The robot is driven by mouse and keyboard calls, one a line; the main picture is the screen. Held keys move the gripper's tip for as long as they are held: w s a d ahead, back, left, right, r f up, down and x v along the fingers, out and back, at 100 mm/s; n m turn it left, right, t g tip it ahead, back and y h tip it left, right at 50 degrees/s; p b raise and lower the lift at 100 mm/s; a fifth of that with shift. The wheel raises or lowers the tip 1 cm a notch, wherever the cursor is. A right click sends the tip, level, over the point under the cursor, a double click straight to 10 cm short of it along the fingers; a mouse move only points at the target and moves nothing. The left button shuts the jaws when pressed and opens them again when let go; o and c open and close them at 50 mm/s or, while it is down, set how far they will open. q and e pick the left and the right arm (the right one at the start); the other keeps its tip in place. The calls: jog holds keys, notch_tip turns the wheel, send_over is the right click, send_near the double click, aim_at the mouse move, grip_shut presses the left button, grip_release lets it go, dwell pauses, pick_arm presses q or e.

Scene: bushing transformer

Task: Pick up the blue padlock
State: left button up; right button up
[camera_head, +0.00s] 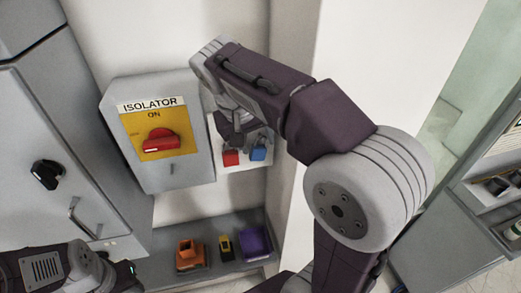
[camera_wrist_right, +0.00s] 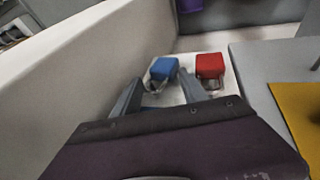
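The blue padlock (camera_head: 258,150) hangs on a small white panel right of the isolator box, beside a red padlock (camera_head: 231,157). In the right wrist view the blue padlock (camera_wrist_right: 164,68) shows its metal shackle towards me, with the red padlock (camera_wrist_right: 210,66) to its right. My right gripper (camera_wrist_right: 159,90) is open, its two fingers apart on either side of the blue padlock's shackle; I cannot tell whether they touch it. In the head view my right gripper (camera_head: 238,138) is partly hidden by its own arm. My left arm shows at the bottom left, its fingers out of sight.
The grey isolator box (camera_head: 190,165) with a red rotary switch (camera_head: 160,140) stands close left of the padlocks. A wall edge rises at the right. Below, a shelf (camera_head: 215,262) holds an orange item (camera_head: 188,256), a yellow-black item (camera_head: 226,246) and a purple bin (camera_head: 255,244).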

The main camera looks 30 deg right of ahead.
jog(key=shift+w+d+f, duration=0.1)
jog(key=shift+d+f, duration=0.1)
jog(key=shift+f, duration=0.3)
jog(key=shift+w+d+f, duration=0.1)
jog(key=shift+d+f, duration=0.1)
jog(key=shift+d, duration=0.15)
jog(key=shift+c, duration=0.3)
grip_shut()
